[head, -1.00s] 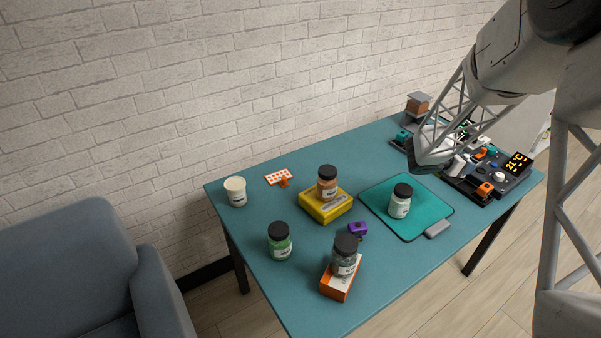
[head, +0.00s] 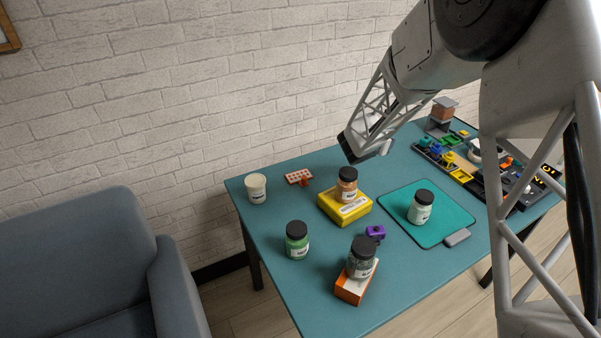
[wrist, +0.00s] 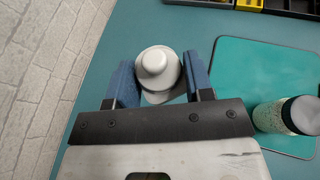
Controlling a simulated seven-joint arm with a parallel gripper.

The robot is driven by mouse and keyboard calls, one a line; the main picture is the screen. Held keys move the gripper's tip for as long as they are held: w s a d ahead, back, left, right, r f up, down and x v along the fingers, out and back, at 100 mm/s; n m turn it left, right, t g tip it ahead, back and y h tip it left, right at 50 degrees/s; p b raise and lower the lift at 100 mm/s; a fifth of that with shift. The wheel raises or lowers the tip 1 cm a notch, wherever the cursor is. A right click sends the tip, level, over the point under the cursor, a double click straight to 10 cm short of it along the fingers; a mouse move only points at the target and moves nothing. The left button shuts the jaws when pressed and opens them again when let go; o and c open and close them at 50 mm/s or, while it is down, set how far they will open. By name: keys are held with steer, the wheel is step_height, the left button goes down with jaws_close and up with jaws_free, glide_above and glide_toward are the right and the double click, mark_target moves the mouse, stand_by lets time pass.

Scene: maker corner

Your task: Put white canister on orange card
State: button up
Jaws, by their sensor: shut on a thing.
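My gripper (wrist: 161,82) has its two blue fingers on either side of a white canister (wrist: 157,70) with a rounded knob on top, and is shut on it. In the head view my gripper (head: 365,150) hangs above the back of the table, and the canister is hidden behind it. The orange card (head: 297,176), with pale dots, lies flat near the table's back left edge, to the left of and below my gripper in the picture. A small orange piece is at its front edge. The card is not visible in the wrist view.
A cream cup (head: 257,189) stands left of the card. A brown jar (head: 347,188) stands on a yellow box (head: 351,208). A green jar (head: 297,243), a dark jar on an orange-white box (head: 353,289) and a purple block (head: 376,233) are nearer. A pale jar (head: 420,212) stands on the teal mat (head: 400,193).

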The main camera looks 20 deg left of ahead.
steer(key=s+a+n+t+y, duration=0.1)
steer(key=s+a+n+y, duration=0.15)
steer(key=a, duration=1.15)
steer(key=s+a+n+y, duration=0.2)
steer(key=a+n+y, duration=0.15)
steer(key=a, duration=0.95)
steer(key=shift+d+f, duration=0.1)
steer(key=shift+f, duration=2.45)
steer(key=shift+f, duration=0.1)
glide_above(300, 179)
steer(key=shift+f, duration=3.05)
steer(key=shift+f, duration=1.85)
steer(key=shift+f, duration=0.15)
